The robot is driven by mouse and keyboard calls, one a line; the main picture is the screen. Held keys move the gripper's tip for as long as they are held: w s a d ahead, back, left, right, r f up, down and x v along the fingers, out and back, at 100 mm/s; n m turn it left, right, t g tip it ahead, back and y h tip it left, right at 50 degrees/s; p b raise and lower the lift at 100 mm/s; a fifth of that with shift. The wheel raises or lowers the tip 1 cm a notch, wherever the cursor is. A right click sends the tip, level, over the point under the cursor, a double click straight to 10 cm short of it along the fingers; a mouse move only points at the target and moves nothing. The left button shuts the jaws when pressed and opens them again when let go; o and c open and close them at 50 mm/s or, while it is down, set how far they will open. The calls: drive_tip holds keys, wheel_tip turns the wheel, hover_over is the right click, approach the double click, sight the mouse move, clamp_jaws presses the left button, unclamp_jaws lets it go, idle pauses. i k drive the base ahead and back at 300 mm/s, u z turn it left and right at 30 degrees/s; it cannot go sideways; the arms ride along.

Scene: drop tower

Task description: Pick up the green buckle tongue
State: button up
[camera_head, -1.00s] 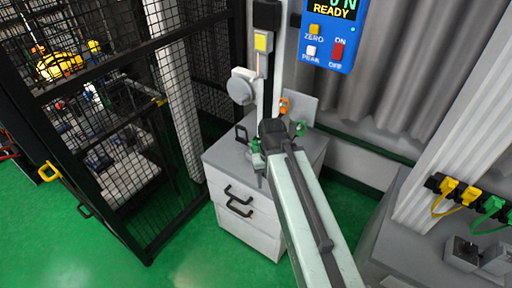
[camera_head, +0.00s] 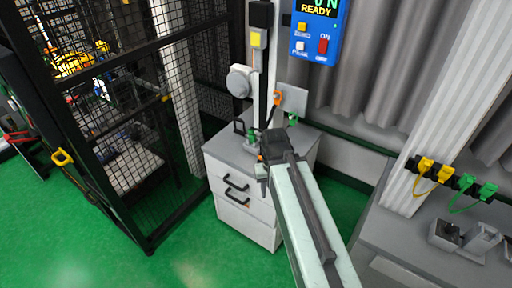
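Small green pieces show at the cabinet: one on its top (camera_head: 251,136), just left of my arm's end, and one behind the arm near an orange piece (camera_head: 293,119). A green clip with a cord (camera_head: 488,189) hangs on the rack at the right. I cannot tell from their shapes which is the buckle tongue. My gripper (camera_head: 262,180) is at the end of the pale arm, in front of the cabinet's top front edge. It is small, dark and partly hidden by the arm, so its fingers and any contact are unclear.
The grey-topped cabinet (camera_head: 234,152) has dark drawer handles on its front. A black mesh cage (camera_head: 115,110) stands left. A blue READY panel (camera_head: 318,30) hangs above. Yellow clips (camera_head: 425,166) and metal blocks (camera_head: 447,233) are at the right bench. Green floor is free at front left.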

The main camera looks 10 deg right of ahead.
sight(252, 139)
drive_tip(key=k, duration=0.8)
drive_tip(key=u, duration=0.75)
drive_tip(key=i, duration=1.25)
drive_tip(key=u, duration=0.8)
drive_tip(key=i, duration=0.85)
drive_tip(key=z, duration=0.15)
